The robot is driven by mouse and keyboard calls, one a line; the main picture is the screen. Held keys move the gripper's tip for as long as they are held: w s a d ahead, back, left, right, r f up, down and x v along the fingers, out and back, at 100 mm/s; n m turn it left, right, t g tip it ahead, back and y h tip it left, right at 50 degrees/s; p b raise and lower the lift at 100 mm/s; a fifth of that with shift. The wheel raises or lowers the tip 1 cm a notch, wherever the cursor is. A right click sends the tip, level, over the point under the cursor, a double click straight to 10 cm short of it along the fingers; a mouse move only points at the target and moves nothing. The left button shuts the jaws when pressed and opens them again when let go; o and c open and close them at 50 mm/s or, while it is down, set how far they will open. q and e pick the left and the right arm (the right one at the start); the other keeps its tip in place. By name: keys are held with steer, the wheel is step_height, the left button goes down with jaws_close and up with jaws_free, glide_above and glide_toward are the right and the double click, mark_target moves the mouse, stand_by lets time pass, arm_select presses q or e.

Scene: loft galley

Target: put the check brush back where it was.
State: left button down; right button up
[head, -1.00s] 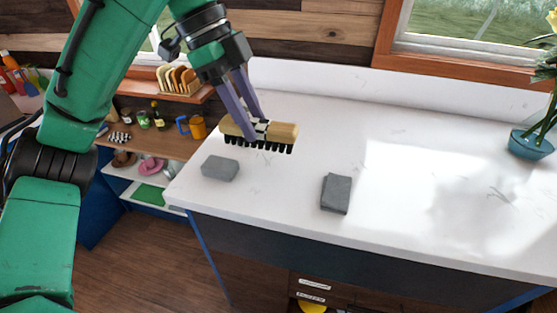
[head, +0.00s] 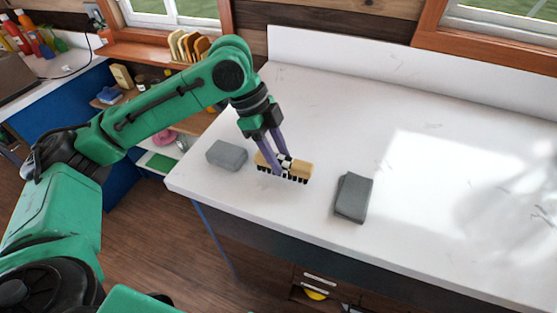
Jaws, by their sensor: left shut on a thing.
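The check brush (head: 299,170) has a tan wooden back, a black-and-white check band in the middle and dark bristles pointing down. My left gripper (head: 281,165) is shut on it around the check band, with its fingers coming from above. The brush is over the white counter (head: 310,110), between two grey blocks; I cannot tell whether its bristles touch the surface. My right gripper is not in view.
A grey block (head: 227,155) lies just left of the brush. Grey stacked pads (head: 353,197) lie to its right near the front edge. The back of the counter is clear. Shelves (head: 158,140) with small items stand at left.

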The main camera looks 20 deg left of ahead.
arm_select(q)
steer(key=shift+s+f, duration=0.15)
steer(key=shift+f, duration=0.7)
steer(key=shift+s+f, duration=0.1)
steer(key=shift+f, duration=0.15)
steer(key=shift+c, duration=2.1)
jaws_free()
steer(key=shift+f, duration=0.1)
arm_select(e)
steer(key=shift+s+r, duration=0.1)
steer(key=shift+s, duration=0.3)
arm_select(q)
steer(key=v, duration=1.2)
steer(key=shift+b, duration=0.35)
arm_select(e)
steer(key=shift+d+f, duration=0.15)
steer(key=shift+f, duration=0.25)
